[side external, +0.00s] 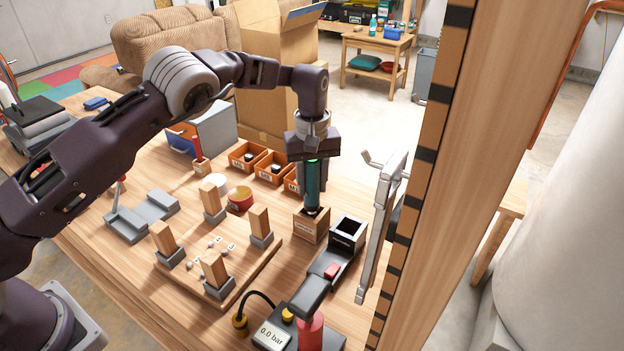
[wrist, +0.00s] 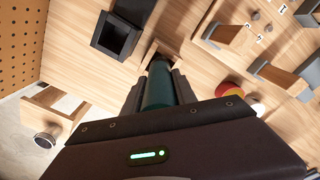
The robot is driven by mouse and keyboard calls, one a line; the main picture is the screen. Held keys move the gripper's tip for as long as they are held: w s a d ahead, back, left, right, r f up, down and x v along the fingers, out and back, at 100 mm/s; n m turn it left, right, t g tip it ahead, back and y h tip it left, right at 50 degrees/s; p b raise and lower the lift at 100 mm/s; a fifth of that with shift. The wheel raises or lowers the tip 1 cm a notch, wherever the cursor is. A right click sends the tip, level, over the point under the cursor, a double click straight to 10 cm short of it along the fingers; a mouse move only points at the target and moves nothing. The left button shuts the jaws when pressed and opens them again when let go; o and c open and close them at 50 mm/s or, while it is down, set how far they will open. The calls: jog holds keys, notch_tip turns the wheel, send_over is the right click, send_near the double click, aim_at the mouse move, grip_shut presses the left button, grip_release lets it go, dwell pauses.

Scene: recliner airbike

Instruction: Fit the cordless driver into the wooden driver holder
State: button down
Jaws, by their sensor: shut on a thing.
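The cordless driver (side external: 312,183) is a dark cylinder with a teal-green body, held upright. My gripper (side external: 312,178) is shut on it from above. The wooden driver holder (side external: 311,226) is a small wooden box on the table, directly below the driver. The driver's dark lower end is at the holder's top opening; how far inside it reaches I cannot tell. In the wrist view the teal driver (wrist: 158,88) lies between the fingers and points at the holder (wrist: 152,52), whose opening it partly covers.
A black square-mouthed socket (side external: 347,234) stands right of the holder. Orange bins (side external: 248,157) stand behind it. A wooden board (side external: 208,282) with several upright blocks lies to the left. A pressure gauge box (side external: 270,337) is in front; a metal frame (side external: 380,230) rises at right.

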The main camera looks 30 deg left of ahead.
aim_at(312, 168)
jog(key=shift+f, duration=1.6)
jog(key=c, duration=0.9)
grip_release()
notch_tip(312, 168, up, 7)
jog(key=shift+r, duration=0.1)
